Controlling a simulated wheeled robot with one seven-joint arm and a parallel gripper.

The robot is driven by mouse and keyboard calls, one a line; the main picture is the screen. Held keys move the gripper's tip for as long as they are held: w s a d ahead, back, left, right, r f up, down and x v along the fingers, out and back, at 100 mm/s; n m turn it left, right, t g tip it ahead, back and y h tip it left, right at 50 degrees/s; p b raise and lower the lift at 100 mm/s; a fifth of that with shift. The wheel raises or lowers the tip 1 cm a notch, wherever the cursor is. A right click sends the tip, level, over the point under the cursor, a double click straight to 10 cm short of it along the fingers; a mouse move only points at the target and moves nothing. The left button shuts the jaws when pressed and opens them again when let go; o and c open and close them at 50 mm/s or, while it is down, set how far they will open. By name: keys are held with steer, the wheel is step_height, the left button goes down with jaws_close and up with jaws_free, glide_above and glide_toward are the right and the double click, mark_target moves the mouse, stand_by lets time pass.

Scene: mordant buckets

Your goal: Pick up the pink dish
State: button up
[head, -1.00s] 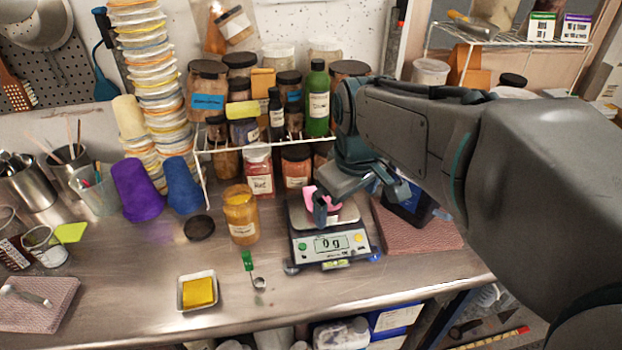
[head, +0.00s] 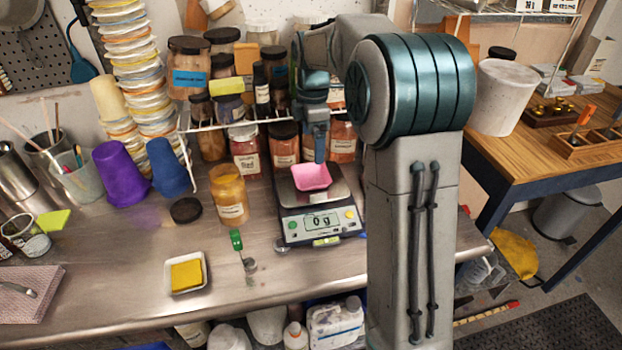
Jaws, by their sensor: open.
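The small square pink dish (head: 311,178) appears to rest on the pan of the digital scale (head: 318,222), whose display reads 0 g. My gripper (head: 319,157) points down at the back edge of the dish, close to its rim. It is open, and nothing is seen between its fingers. I see it nearly edge-on, so I cannot tell whether a finger touches the dish.
An open ochre jar (head: 230,194) and its black lid (head: 186,210) stand left of the scale. A wire shelf (head: 240,123) with jars is behind. A white dish with a yellow block (head: 187,274) lies front left.

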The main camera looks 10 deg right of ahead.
glide_above(311, 180)
steer(key=f, duration=0.4)
steer(key=shift+w+d+f, duration=0.15)
steer(key=shift+d+f, duration=0.1)
steer(key=shift+f, duration=0.05)
steer(key=shift+s+a+f+p, duration=0.15)
steer(key=shift+f+p, duration=0.2)
steer(key=shift+f, duration=1)
steer(key=shift+s+a+f+p, duration=0.1)
steer(key=shift+f+p, duration=0.2)
steer(key=shift+f, duration=1)
steer(key=shift+f, duration=0.25)
steer(key=c, duration=0.9)
steer(key=shift+r, duration=0.1)
steer(key=shift+c, duration=0.5)
